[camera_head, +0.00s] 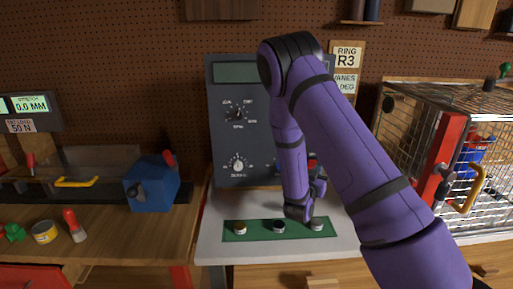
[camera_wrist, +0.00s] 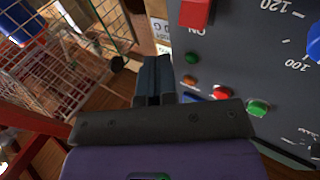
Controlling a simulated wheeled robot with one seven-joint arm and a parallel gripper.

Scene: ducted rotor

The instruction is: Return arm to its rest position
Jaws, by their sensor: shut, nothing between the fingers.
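My purple arm (camera_head: 350,140) rises from the lower right of the head view, bends at a dark elbow high in front of the grey control panel, and its forearm (camera_head: 291,160) hangs down to the wrist above the green strip. In the wrist view my gripper (camera_wrist: 153,68) is shut and empty, its dark fingers together. They point toward the gap between the grey panel (camera_wrist: 250,60) and the wire cage (camera_wrist: 85,45). I cannot tell how far the fingertips are from the panel. In the head view the fingers are mostly hidden behind the wrist.
The grey control panel (camera_head: 222,150) stands behind my forearm. A green strip (camera_head: 260,236) with several small round pieces lies below my wrist. The wire cage (camera_head: 410,115) with a red-edged front is close on the right. A blue block (camera_head: 150,185) and stretch fixture stand left.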

